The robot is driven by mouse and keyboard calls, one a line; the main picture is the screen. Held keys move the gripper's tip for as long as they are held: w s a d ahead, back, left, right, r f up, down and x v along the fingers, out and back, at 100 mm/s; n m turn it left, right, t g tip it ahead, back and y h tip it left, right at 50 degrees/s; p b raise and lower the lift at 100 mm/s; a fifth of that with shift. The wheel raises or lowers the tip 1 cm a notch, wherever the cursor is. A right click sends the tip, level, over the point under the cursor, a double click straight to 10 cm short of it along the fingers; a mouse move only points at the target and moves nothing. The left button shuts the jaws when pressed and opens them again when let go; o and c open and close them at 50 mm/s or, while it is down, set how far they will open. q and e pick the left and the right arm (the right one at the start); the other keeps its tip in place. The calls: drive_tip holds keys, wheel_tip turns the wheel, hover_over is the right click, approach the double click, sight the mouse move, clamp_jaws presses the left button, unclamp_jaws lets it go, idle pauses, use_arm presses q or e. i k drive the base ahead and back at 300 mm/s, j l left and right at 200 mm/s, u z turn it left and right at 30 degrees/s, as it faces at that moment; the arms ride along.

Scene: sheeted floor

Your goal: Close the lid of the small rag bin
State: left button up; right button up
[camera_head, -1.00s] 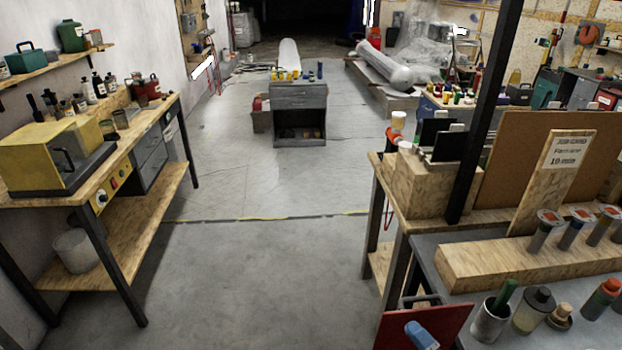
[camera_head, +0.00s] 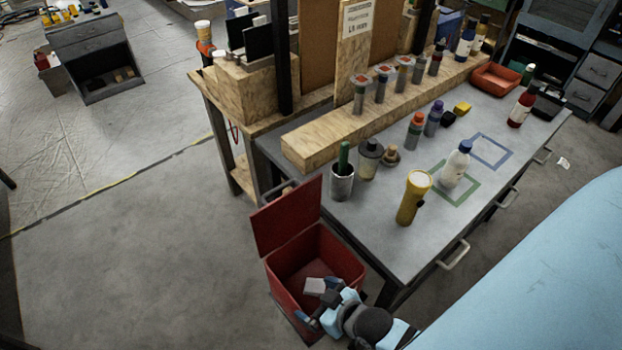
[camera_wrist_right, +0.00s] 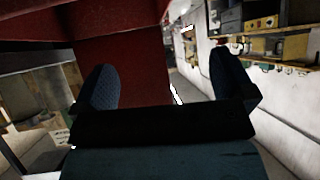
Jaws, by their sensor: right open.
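The small rag bin (camera_head: 343,258) is a red square box on the floor at the left end of the grey workbench. Its flat red lid (camera_head: 286,217) stands open, raised on the far left side. Something small and pale shows by the bin's opening, but I cannot tell whether it is part of my gripper. My right gripper (camera_head: 312,303) is at the bin's near side, low over its opening. In the right wrist view its two dark fingers (camera_wrist_right: 160,82) are apart with nothing held, and a red panel of the bin (camera_wrist_right: 140,65) lies beyond them. My left gripper is out of view.
The grey workbench (camera_head: 375,225) stands right of the bin, with drawer handles on its front. A yellow flashlight (camera_head: 412,197), a white bottle (camera_head: 456,165) and a cup (camera_head: 341,183) stand on it. The floor (camera_head: 140,260) left of the bin is clear.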

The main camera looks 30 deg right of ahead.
sight(279, 220)
drive_tip(key=i+j+u, duration=0.1)
drive_tip(key=j+u, duration=0.2)
drive_tip(key=i+j+u, duration=0.1)
drive_tip(key=j+u, duration=0.2)
drive_tip(key=i+j+u, duration=0.3)
drive_tip(key=i+z, duration=0.3)
drive_tip(key=z, duration=0.15)
drive_tip(key=i+j+z, duration=0.2)
drive_tip(key=i+z, duration=0.4)
drive_tip(key=z, duration=0.35)
drive_tip(key=i+z, duration=0.15)
drive_tip(key=z, duration=0.3)
drive_tip(key=i+j+z, duration=0.1)
drive_tip(key=z, duration=0.4)
drive_tip(key=i+j+z, duration=0.1)
drive_tip(key=z, duration=0.35)
drive_tip(key=i+j+z, duration=0.15)
drive_tip(key=z, duration=0.35)
drive_tip(key=j+z, duration=0.25)
drive_tip(key=z, duration=0.25)
drive_tip(key=j+z, duration=0.25)
drive_tip(key=z, duration=0.2)
drive_tip(key=l, duration=0.25)
